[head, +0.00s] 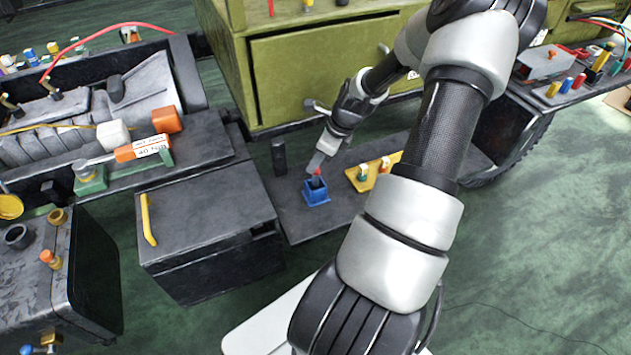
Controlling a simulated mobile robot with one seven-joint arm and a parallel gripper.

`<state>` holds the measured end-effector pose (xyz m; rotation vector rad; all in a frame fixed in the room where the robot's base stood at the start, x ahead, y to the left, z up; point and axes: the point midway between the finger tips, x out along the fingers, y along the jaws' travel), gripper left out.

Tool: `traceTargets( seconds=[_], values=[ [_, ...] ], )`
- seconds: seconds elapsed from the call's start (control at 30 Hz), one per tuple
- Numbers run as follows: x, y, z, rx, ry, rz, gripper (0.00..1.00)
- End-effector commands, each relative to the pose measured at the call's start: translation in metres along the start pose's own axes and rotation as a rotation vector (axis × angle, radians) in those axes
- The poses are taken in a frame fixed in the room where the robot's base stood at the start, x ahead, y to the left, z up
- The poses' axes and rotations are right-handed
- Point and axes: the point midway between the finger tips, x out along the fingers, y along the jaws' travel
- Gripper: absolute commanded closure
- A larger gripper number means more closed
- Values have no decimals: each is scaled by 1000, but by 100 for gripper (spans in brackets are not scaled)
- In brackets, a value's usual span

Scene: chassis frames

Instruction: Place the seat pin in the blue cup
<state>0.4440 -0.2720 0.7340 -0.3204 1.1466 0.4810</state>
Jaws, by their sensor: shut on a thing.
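The blue cup (317,199) is a small square open holder on the dark grey shelf in the middle of the head view. My gripper (316,167) reaches down from the upper right and is just above the cup's rim. It is shut on the seat pin (317,172), of which only a small red part shows at the fingertips. The rest of the pin is hidden or too small to see. I cannot tell whether its lower end is inside the cup or just over the opening.
A yellow block (365,184) with small pins stands right of the cup. A dark cylinder (279,157) stands upright to its left. The olive cabinet (318,80) rises behind the shelf (293,222). A grey box (205,215) with a yellow handle is at left.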

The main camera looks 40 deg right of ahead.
Motion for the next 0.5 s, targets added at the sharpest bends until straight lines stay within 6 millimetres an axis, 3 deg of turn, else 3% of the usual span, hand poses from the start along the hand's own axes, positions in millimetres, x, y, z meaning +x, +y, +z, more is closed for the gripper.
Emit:
traceTargets(
  seconds=[0.4, 0.5],
  values=[
    [44, 0, -17, -2, -1, 1, 100],
    [44, -1, -18, -3, -1, -1, 100]
  ],
)
